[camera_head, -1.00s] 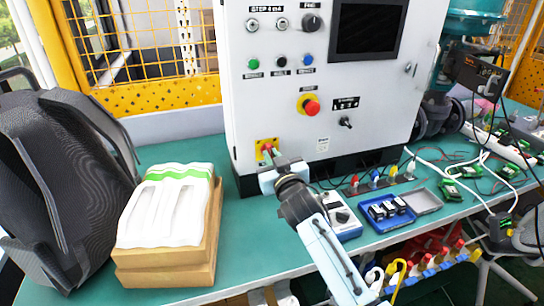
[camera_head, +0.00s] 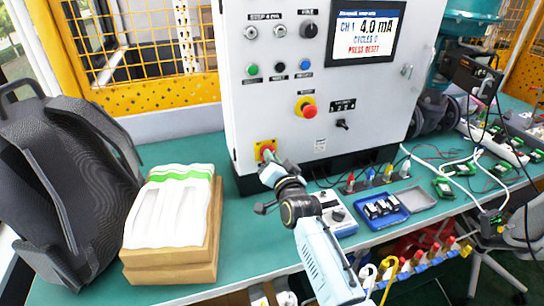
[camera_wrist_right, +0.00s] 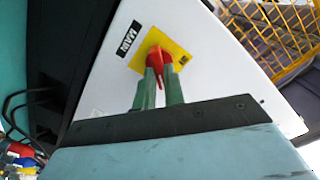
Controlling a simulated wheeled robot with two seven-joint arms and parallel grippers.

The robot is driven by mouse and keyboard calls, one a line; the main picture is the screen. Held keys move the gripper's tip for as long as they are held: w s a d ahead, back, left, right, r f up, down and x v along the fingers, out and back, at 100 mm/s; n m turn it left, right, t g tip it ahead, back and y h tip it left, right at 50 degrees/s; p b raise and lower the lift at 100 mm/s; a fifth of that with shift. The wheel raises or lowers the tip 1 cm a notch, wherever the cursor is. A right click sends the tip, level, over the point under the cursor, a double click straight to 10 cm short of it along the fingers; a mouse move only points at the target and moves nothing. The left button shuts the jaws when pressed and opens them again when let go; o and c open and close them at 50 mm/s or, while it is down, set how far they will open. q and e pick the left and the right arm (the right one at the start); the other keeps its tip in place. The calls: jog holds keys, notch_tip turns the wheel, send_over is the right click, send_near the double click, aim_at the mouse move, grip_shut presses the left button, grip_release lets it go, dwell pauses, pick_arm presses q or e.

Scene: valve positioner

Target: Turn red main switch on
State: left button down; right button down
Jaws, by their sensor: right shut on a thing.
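The red main switch (camera_wrist_right: 156,59) is a red rotary knob on a yellow plate at the lower left of the white control cabinet (camera_head: 240,115). The plate (camera_head: 261,145) shows in the head view, with the knob mostly hidden by my gripper. My right gripper (camera_wrist_right: 157,80) is shut on the red knob, its green fingers on either side of it. A "MAIN" label (camera_wrist_right: 130,40) sits beside the plate. The cabinet screen (camera_head: 366,36) is lit and reads "CH 1 4.0 mA", "CYCLES 0" and "PRESS RESET". My left gripper is not in view.
A red emergency stop button (camera_head: 308,110) and a small black selector (camera_head: 342,124) are on the panel. A blue tray (camera_head: 401,215) and a calibrator box (camera_head: 338,222) lie on the green bench. Stacked boxes (camera_head: 170,262) and a dark backpack (camera_head: 60,190) stand left.

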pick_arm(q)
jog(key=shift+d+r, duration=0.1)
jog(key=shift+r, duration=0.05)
pick_arm(e)
jog(key=shift+f+m, duration=0.1)
jog(key=shift+m, duration=0.2)
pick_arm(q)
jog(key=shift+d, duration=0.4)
